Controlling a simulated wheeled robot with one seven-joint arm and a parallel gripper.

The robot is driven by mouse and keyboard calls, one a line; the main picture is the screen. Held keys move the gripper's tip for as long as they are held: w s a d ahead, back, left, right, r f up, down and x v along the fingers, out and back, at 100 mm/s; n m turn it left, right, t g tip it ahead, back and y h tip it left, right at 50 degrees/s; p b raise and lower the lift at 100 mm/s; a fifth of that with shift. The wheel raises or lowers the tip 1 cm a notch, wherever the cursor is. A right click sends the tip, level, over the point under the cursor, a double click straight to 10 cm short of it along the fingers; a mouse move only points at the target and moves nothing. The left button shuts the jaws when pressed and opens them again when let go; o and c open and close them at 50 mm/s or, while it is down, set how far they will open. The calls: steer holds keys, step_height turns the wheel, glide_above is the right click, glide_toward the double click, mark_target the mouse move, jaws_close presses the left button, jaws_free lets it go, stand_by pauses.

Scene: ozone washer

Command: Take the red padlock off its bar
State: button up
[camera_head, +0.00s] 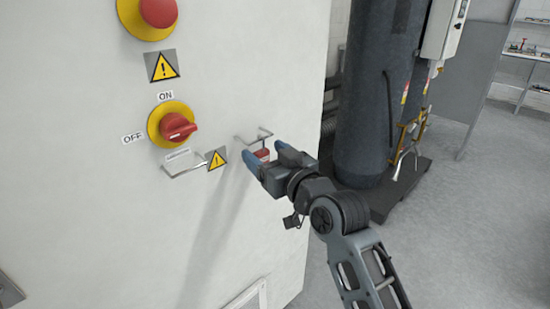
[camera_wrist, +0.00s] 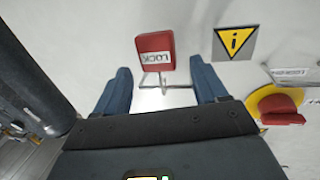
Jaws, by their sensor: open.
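The red padlock (camera_wrist: 156,51) hangs from a metal bar (camera_wrist: 166,87) on the white cabinet wall; its face carries a white LOCK label. In the head view the padlock (camera_head: 262,154) is mostly hidden behind my gripper, under the bar (camera_head: 254,138). My gripper (camera_head: 268,157) is open, with blue fingers pointing at the wall. In the wrist view the fingers (camera_wrist: 161,80) stand wide apart to the left and right of the bar and the padlock's lower image area. I see nothing held between them. Whether a finger touches the padlock cannot be told.
A red rotary switch (camera_head: 177,127) on a yellow disc, marked ON and OFF, is left of the bar. A second metal bar (camera_head: 186,168) juts out below it. A dark tank (camera_head: 374,100) stands right of the cabinet. Open floor lies at the lower right.

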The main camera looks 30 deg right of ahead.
steer(key=shift+w, duration=0.1)
steer(key=shift+c, duration=0.4)
steer(key=c, duration=1.1)
steer(key=shift+r, duration=0.2)
